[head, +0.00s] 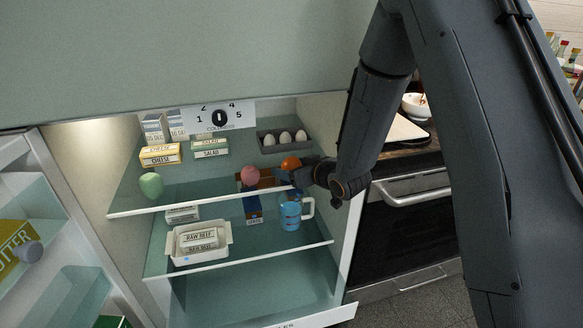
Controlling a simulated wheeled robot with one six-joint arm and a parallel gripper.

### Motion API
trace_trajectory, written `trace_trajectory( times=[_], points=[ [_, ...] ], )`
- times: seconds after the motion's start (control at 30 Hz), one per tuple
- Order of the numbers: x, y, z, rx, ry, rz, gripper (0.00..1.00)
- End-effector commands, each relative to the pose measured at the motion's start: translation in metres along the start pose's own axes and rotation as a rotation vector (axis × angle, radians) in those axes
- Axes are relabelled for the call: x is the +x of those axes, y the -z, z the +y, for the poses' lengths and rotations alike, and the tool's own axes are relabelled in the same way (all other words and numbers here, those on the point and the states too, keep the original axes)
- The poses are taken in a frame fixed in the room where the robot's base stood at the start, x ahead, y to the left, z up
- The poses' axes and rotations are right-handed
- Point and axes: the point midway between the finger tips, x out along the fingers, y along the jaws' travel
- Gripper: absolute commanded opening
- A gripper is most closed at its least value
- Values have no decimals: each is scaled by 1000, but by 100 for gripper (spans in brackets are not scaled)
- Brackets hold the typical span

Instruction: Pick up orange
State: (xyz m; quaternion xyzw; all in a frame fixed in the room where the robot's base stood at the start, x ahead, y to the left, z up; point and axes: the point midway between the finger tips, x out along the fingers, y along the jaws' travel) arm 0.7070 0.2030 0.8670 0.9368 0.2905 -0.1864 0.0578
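The orange (290,163) is on the upper shelf of the open fridge, at the right, in front of the egg tray. My gripper (296,174) reaches in from the right, with its end right at the orange. The dark fingers overlap the orange's lower right side in this view. I cannot tell whether they touch or hold it. A pinkish round fruit (250,175) sits just left of the orange, by a brown box.
An egg tray (268,147) is behind the orange. A green pear-like fruit (151,185), a cheese box (160,155) and salad boxes (210,147) are to the left. A blue mug (290,215) and a raw beef tray (199,258) are on the lower shelf. The fridge door (60,190) stands open at left.

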Motion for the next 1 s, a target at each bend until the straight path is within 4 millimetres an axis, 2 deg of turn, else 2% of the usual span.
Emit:
trace_trajectory(
  times=[0.03,0.2,0.27,0.5,0.67,0.83,1.0],
  points=[
    [0,0,0,0,1,0,62],
    [0,0,-1,-1,1,0,33],
    [0,1,-1,-1,1,1,25],
    [0,1,-1,-1,1,1,25],
    [-3,9,0,-1,1,3,25],
    [-11,28,0,-3,1,5,25],
    [-22,56,0,-3,1,5,25]
  ],
)
